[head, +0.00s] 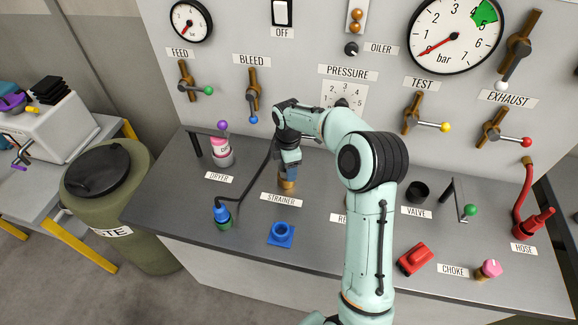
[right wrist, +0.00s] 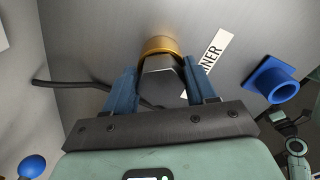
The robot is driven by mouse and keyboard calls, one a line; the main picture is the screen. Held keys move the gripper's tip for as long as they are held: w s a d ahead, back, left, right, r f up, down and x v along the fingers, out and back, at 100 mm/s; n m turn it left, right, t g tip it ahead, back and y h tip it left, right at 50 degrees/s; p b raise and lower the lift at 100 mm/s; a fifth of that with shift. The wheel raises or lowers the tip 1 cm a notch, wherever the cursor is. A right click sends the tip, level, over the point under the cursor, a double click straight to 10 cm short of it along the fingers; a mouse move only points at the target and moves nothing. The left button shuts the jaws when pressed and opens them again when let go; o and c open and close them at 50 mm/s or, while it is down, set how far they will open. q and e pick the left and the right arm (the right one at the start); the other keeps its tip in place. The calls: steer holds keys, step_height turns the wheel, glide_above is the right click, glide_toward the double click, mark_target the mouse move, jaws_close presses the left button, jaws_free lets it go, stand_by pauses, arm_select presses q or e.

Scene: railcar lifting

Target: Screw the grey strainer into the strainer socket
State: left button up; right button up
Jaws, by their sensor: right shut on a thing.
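My right gripper (head: 289,164) is over the panel bench at the strainer socket (head: 287,184), a brass ring behind the STRAINER label. In the right wrist view my right gripper (right wrist: 164,88) has its two blue fingers on either side of the grey strainer (right wrist: 160,82), a hexagonal piece, and is shut on it. The strainer lines up with the brass socket (right wrist: 160,44). Whether it is seated or how deep its thread sits cannot be told. In the head view the gripper hides the strainer. My left gripper is not in view.
A blue flanged fitting (head: 281,234) sits in front of the STRAINER label. The BLEED lever (head: 253,95) is close behind my right wrist. A waste drum (head: 105,190) stands left of the bench.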

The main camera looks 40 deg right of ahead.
steer(key=shift+w+a, duration=0.1)
steer(key=shift+a, duration=0.3)
steer(key=o, duration=1.2)
steer(key=shift+w+a, duration=0.1)
steer(key=shift+c, duration=0.2)
steer(key=shift+r, duration=0.1)
steer(key=shift+d+r, duration=0.2)
steer(key=shift+r, duration=0.1)
step_height(320, 180, up, 13)
steer(key=shift+a+f, duration=0.15)
